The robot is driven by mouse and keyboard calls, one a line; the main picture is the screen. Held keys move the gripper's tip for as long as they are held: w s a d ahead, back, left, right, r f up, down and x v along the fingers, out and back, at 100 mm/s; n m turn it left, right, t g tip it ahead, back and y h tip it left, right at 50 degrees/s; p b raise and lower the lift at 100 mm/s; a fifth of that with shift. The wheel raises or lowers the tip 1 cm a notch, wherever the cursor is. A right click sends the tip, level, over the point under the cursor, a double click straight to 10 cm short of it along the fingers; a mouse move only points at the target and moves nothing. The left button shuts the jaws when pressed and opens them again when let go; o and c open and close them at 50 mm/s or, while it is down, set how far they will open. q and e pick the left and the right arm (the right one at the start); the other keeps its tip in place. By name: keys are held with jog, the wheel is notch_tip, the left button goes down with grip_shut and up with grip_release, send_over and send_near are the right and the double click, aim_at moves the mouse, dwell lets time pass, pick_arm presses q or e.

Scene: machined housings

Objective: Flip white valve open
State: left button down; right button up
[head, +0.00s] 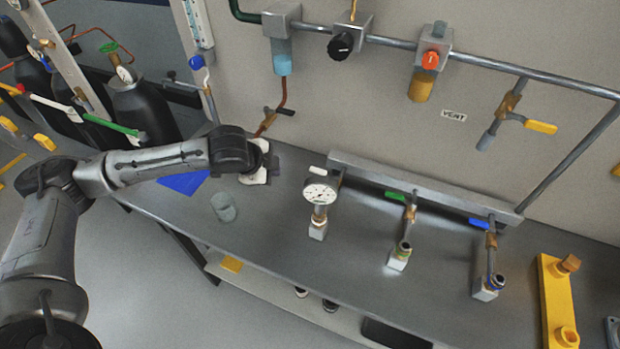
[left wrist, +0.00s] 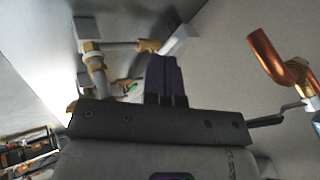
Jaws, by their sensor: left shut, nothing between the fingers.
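The white valve handle (head: 318,170) sits at the left end of the grey manifold bar, just above the round pressure gauge (head: 320,194). In the left wrist view a white lever (left wrist: 181,40) on a brass fitting shows just beyond my fingertips. My left gripper (head: 275,162) is to the left of the white handle in the head view, with a gap between them. Its dark fingers (left wrist: 165,78) are together and empty. I cannot tell from the wrist view whether they touch the lever. My right gripper is in neither view.
Green (head: 395,196) and blue (head: 480,223) handles sit further right along the manifold bar (head: 430,187). A clear beaker (head: 223,207) and a blue sheet (head: 184,182) lie near my left wrist. A yellow block (head: 556,300) stands at right. The front middle bench is clear.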

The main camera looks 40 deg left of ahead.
aim_at(324, 174)
pick_arm(q)
jog(key=shift+w+d+r+m+h, duration=0.1)
jog(key=shift+w+d+m+h, duration=0.1)
jog(key=shift+d+m+h, duration=0.95)
jog(key=shift+d+n, duration=0.25)
jog(key=shift+d, duration=0.1)
jog(key=w+d+f+b, duration=0.1)
jog(key=w+f+b, duration=0.1)
jog(key=w+f, duration=0.6)
jog(key=shift+w+b, duration=0.4)
jog(key=shift+w, duration=0.3)
